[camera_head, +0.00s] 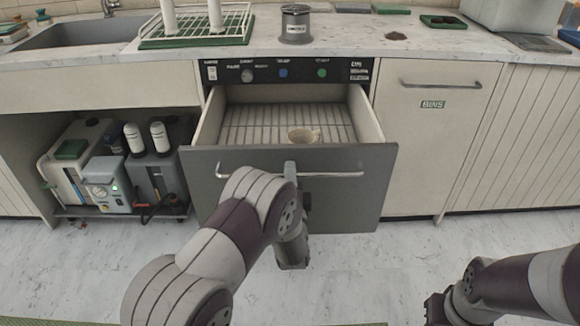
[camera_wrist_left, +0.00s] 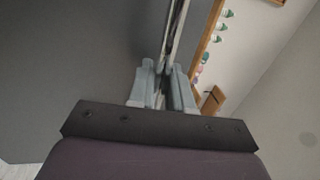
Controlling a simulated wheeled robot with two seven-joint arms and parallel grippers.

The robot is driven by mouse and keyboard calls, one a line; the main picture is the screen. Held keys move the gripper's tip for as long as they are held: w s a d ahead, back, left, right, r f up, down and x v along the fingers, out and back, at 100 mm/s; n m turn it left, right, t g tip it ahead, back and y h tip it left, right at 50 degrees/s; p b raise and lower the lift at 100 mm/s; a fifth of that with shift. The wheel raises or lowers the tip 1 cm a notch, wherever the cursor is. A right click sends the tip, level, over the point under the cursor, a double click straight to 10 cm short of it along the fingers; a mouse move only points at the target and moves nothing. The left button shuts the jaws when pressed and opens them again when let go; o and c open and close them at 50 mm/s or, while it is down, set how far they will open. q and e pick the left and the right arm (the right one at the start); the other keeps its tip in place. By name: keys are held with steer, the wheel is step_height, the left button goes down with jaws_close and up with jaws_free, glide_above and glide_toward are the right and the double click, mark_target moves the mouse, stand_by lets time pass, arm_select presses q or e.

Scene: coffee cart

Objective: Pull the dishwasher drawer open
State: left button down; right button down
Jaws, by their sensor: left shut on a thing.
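The dishwasher drawer (camera_head: 340,203) has a grey front and stands pulled out from under the counter. Its wire rack (camera_head: 262,122) shows inside, with a small beige cup or bowl (camera_head: 303,134) on it. My left gripper (camera_head: 290,170) is at the middle of the drawer's bar handle (camera_head: 335,174), shut on it. In the left wrist view, the fingers (camera_wrist_left: 165,85) close around the bar, with the grey front at the left. My left arm hides part of the drawer's lower front. My right arm shows at the lower right; its fingertips are not clear.
The control panel (camera_head: 290,72) is above the drawer. A bins cabinet (camera_head: 436,130) is closed at the right. An open shelf with machines and bottles (camera_head: 110,165) is at the left. Pale floor (camera_head: 350,265) lies clear in front.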

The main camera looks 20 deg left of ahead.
arm_select(q)
steer(key=shift+s+d, duration=0.15)
steer(key=shift+s, duration=0.35)
steer(key=c, duration=1.2)
jaws_free()
steer(key=shift+c, duration=0.2)
steer(key=p+v, duration=0.2)
steer(key=v, duration=1)
steer(key=shift+s+f, duration=0.15)
steer(key=shift+s, duration=0.2)
